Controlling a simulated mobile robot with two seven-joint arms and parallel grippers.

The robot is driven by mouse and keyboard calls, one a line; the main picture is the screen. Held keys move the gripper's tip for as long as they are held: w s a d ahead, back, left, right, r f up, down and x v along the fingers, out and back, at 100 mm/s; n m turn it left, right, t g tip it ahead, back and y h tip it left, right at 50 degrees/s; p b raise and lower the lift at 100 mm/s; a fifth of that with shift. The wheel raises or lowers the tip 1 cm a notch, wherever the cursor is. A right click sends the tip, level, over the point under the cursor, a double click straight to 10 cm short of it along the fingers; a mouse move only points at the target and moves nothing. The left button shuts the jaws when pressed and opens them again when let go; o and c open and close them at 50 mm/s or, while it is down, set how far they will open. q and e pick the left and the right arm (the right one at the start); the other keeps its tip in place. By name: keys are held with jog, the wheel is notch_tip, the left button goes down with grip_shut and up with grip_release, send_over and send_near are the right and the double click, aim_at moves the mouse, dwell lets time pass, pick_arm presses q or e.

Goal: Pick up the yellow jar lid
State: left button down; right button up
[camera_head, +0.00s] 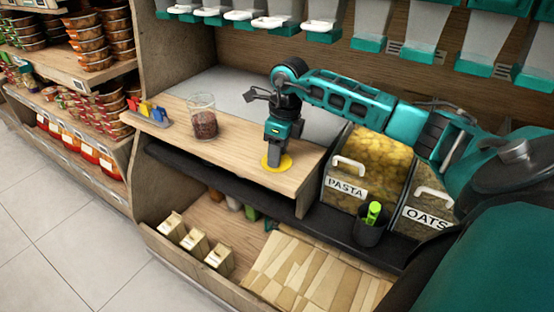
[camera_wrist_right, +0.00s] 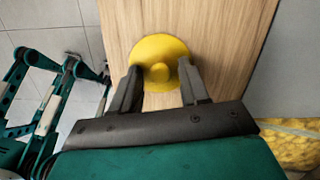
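The yellow jar lid (camera_head: 284,163) lies flat on the wooden counter (camera_head: 235,150), near its right end. In the right wrist view the yellow lid (camera_wrist_right: 160,48) is a round disc with a raised knob in the middle. My right gripper (camera_head: 274,158) points down over the lid. In the wrist view my right gripper (camera_wrist_right: 162,88) is open, with its two fingers apart on either side of the knob. A gap shows between each finger and the knob. The fingertips' exact height above the lid is hard to tell. My left gripper does not show.
A clear jar (camera_head: 202,117) with dark red contents stands left on the counter. A holder with coloured tabs (camera_head: 149,112) is at the far left end. Pasta (camera_head: 367,165) and oats (camera_head: 428,207) bins stand to the right. Dispensers (camera_head: 380,25) hang above. Counter between jar and lid is clear.

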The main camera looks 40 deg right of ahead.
jog(key=shift+s+a+f, duration=0.1)
jog(key=shift+s+f, duration=0.05)
jog(key=shift+f, duration=0.1)
grip_shut()
